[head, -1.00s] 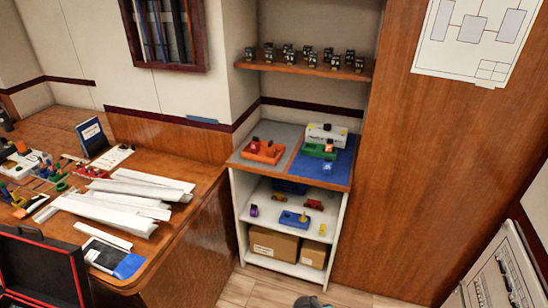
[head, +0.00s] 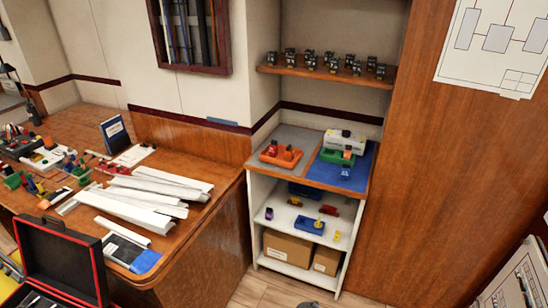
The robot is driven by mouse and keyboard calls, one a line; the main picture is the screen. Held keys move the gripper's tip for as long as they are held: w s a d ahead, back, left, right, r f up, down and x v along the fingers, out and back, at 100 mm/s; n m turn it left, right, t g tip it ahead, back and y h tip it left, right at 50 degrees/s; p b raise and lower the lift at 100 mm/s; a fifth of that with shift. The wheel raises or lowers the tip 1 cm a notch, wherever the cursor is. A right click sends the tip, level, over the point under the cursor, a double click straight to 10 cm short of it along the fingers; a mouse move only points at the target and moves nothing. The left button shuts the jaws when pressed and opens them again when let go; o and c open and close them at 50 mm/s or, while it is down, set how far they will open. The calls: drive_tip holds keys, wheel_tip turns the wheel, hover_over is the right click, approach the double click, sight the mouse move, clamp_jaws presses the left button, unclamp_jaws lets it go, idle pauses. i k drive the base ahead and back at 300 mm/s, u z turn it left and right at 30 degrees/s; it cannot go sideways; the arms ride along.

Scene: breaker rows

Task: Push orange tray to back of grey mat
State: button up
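The orange tray (head: 282,157) sits on the grey mat (head: 298,135), which covers the left half of the cabinet's top in the alcove. The tray has a red block at its left end and small dark parts in it. Bare grey mat shows behind the tray, toward the wall, and a narrow strip shows in front of it. My gripper is not in view; only a small grey piece, perhaps part of my arm, shows at the bottom edge.
Right of the grey mat lies a blue mat (head: 357,177) with a green tray (head: 337,156) and a white box (head: 345,141). A shelf (head: 325,74) with several black breakers hangs above. A cluttered wooden desk (head: 218,185) stands left. A wooden panel (head: 440,190) bounds the right.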

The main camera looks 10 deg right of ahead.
sight(281, 156)
drive_tip(key=i, duration=0.9)
drive_tip(key=z, duration=0.5)
drive_tip(key=k, duration=0.2)
drive_tip(key=u, duration=3.1)
